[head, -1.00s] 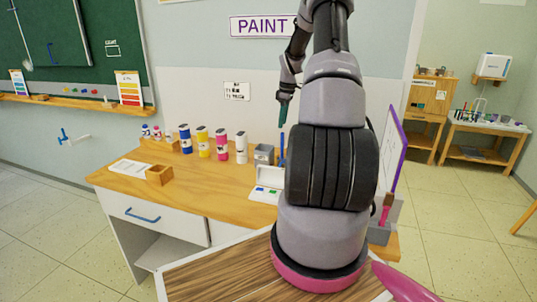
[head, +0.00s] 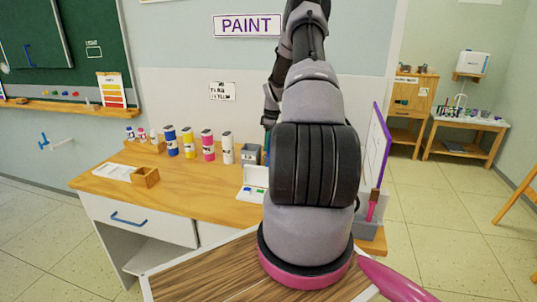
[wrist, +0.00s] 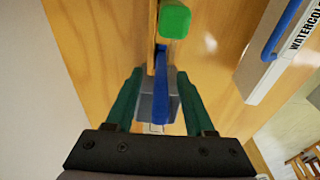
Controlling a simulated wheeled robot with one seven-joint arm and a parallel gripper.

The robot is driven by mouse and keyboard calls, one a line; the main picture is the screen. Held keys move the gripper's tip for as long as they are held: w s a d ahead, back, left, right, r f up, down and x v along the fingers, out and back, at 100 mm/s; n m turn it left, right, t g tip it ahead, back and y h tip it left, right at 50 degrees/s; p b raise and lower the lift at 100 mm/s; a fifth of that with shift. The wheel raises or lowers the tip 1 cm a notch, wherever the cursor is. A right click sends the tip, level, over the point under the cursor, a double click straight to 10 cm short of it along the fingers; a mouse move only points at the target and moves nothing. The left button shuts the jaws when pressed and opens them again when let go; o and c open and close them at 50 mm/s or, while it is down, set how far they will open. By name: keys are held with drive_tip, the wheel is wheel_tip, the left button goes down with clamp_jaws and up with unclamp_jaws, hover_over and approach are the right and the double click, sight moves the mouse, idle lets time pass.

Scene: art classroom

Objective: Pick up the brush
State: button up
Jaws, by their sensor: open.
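In the wrist view a slim blue stick (wrist: 160,85), which looks like the brush, runs between the two green fingers of my gripper (wrist: 160,78). The fingers are open, with a gap on each side of the stick. A grey cup (wrist: 146,106) lies behind the stick between the fingers. In the head view the grey cup (head: 250,154) stands on the wooden table (head: 190,196). My gripper (head: 268,124) is low beside the cup there, mostly hidden behind my arm, as is the stick.
A green-ended piece (wrist: 175,20) is just beyond the fingertips. A white paint box (head: 254,188) lies in front of the cup. Several paint bottles (head: 208,146) stand to its left. A grey holder (head: 369,228) with a pink-handled item is right of my arm.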

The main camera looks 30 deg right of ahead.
clamp_jaws()
